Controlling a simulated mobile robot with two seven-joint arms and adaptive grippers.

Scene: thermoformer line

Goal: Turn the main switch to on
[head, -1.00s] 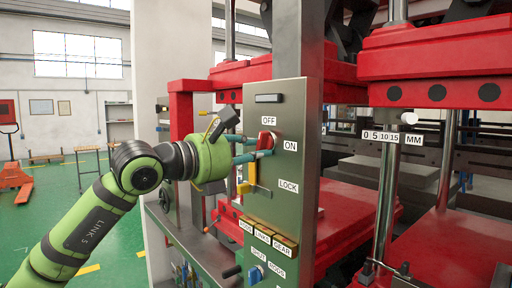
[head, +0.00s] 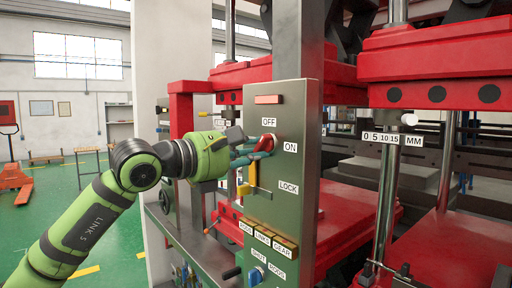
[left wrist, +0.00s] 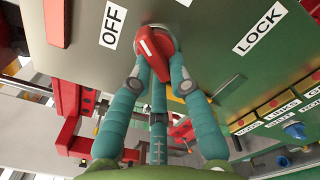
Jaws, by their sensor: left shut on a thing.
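The main switch, a red knob (head: 267,143), is on the grey upright panel (head: 290,215) between the OFF label (head: 269,122) and the ON label (head: 290,147). In the head view the knob leans toward ON. My left gripper (head: 252,152) has its teal fingers closed around the knob. The left wrist view shows the knob (left wrist: 155,52) between the fingertips of the gripper (left wrist: 158,72), with one finger on each side. The fingers partly hide the knob's base. My right gripper is in neither view.
A yellow lever (head: 246,182) is just below the knob, near the LOCK label (head: 288,188). Lower are yellow labelled blocks (head: 270,239) and a blue knob (head: 256,275). An indicator window (head: 268,99) above glows orange-red. Red press parts stand to the right.

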